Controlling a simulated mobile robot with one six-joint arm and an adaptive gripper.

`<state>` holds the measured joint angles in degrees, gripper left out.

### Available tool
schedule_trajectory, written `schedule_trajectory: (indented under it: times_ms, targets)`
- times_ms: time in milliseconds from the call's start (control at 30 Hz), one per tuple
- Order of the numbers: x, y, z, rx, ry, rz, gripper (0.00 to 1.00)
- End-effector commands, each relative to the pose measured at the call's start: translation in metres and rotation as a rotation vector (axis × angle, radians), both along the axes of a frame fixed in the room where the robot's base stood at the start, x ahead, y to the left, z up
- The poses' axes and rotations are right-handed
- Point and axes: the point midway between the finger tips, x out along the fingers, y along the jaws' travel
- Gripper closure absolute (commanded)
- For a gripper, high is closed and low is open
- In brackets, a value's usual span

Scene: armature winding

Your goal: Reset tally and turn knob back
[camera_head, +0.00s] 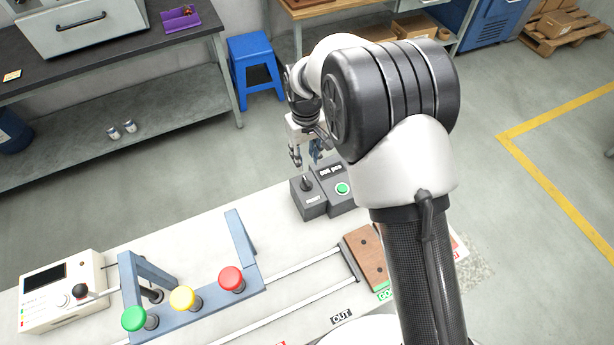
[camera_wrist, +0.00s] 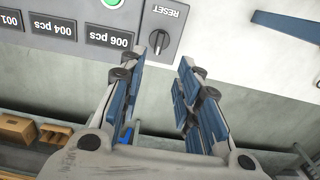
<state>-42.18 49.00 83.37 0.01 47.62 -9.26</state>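A dark box with a black knob (camera_head: 307,184) labelled RESET stands at the bench's far edge. Its knob also shows upright in the wrist view (camera_wrist: 158,42). Beside it is a counter box with a round green button (camera_head: 342,188) and a small display (camera_head: 330,169). In the wrist view, small dark plates read 006 pcs (camera_wrist: 111,40) and 004 pcs (camera_wrist: 54,28). My gripper (camera_head: 307,162) is above the knob. In the wrist view my gripper (camera_wrist: 162,58) is open and empty, with the knob just beyond and between its fingertips. Contact cannot be told.
A white control panel (camera_head: 62,292) with a screen and a black-handled knob (camera_head: 79,291) stands at the left. A blue-grey frame (camera_head: 190,300) carries green, yellow and red buttons. A brown block (camera_head: 368,255) lies by the rails. A blue stool (camera_head: 254,65) stands behind.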

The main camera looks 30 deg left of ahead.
Motion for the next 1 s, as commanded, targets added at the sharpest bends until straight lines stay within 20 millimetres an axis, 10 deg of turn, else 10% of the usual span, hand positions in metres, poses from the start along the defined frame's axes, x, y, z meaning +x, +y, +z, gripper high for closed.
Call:
schedule_trajectory:
  times_ms: [500, 1000]
  targets:
    - [0.0, -0.001, -0.104, -0.001, 0.001, -0.001, 0.69]
    - [0.0, 0.0, -0.118, 0.0, 0.0, -0.001, 0.7]
